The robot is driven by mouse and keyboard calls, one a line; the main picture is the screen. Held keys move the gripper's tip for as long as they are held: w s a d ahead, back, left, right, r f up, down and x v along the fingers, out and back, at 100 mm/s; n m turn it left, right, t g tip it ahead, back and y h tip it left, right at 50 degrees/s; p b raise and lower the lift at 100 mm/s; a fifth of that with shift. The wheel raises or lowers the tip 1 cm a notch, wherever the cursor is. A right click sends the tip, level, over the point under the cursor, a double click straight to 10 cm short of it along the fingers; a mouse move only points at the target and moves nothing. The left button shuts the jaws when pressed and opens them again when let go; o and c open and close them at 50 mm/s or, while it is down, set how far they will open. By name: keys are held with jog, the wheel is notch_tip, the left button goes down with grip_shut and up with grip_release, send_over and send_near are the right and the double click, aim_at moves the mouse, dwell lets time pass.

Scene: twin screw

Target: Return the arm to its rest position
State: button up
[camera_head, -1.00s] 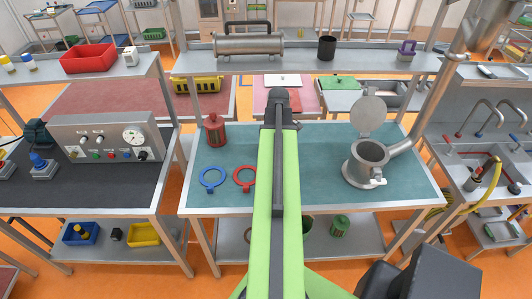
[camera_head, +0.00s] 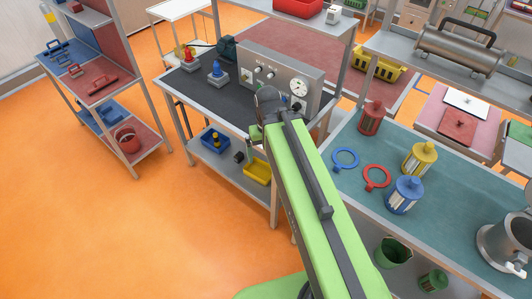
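My green arm (camera_head: 322,205) reaches up and left across the middle of the view. Its dark end joint (camera_head: 268,98) shows in front of the control-panel bench (camera_head: 205,90). The gripper's fingers are not visible; they are hidden beyond the end of the arm. I see nothing held.
Orange floor (camera_head: 100,220) at left is open.

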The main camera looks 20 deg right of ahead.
jog(key=shift+a, duration=0.4)
jog(key=shift+f, duration=0.1)
